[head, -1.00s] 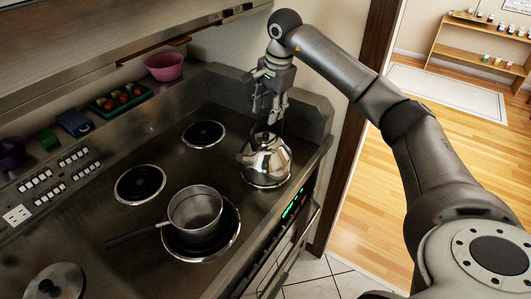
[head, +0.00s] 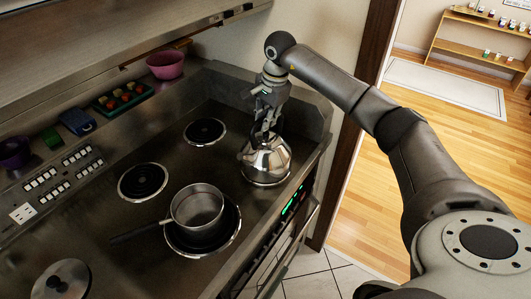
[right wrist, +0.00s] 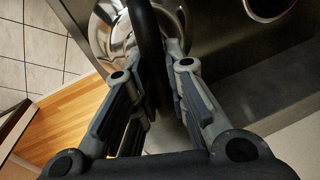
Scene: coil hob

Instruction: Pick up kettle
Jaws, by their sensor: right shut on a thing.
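The shiny metal kettle (head: 266,162) stands on the hob at its right end, near the front edge. My right gripper (head: 267,128) reaches down onto it from above, and its fingers are shut on the kettle's handle. In the right wrist view the dark handle (right wrist: 147,40) runs between the two fingers (right wrist: 150,75), with the kettle's polished body (right wrist: 112,30) below it. The kettle looks upright and still on the hob surface. My left gripper is not in view.
A saucepan (head: 197,208) sits on the front coil, its handle pointing left. Two bare coils (head: 205,131) (head: 142,181) lie left of the kettle. A wall borders the hob behind the arm.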

